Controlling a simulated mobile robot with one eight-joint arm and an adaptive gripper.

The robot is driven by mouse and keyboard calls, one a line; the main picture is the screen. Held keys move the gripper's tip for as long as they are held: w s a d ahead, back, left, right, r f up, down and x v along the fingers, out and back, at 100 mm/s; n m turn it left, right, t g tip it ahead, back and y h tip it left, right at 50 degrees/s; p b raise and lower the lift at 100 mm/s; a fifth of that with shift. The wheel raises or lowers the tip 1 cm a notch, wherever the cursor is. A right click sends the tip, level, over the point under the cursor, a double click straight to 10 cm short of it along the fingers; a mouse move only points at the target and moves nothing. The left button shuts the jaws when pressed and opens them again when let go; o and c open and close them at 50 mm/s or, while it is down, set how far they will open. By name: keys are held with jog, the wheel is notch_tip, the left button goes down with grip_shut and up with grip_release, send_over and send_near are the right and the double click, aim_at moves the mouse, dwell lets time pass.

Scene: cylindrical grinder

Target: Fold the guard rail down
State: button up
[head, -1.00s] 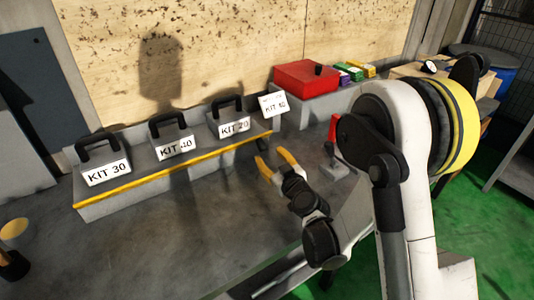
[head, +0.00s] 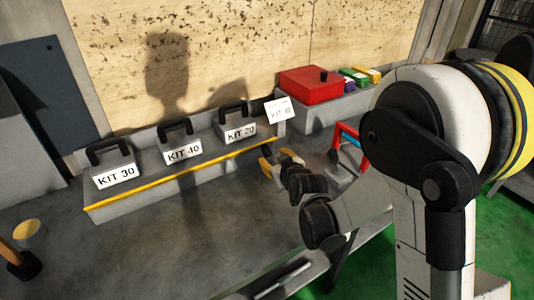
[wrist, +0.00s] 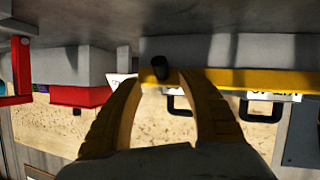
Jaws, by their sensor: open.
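The guard rail (head: 180,175) is a long yellow bar along the front of the grey kit shelf, and it also shows in the wrist view (wrist: 232,78). A dark knob (wrist: 160,68) sits at its right end in the head view. My gripper (head: 275,160) is at that end of the rail, with its yellow fingers apart. In the wrist view, where the scene appears upside down, the knob lies between or just beyond the fingertips (wrist: 168,76). I cannot tell whether a finger touches it.
Kit boxes with black handles (head: 178,148) stand behind the rail, with a KIT 40 card (head: 281,111) at the right. A red box (head: 310,81) is at the back. A red-handled device (head: 345,135) stands close right of my gripper.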

aim_at(268, 153)
jog(key=b+x, duration=0.2)
jog(key=x, duration=0.5)
jog(key=shift+w+a+f, duration=0.1)
jog(key=shift+w+f, duration=0.05)
jog(key=shift+w, duration=0.15)
grip_shut()
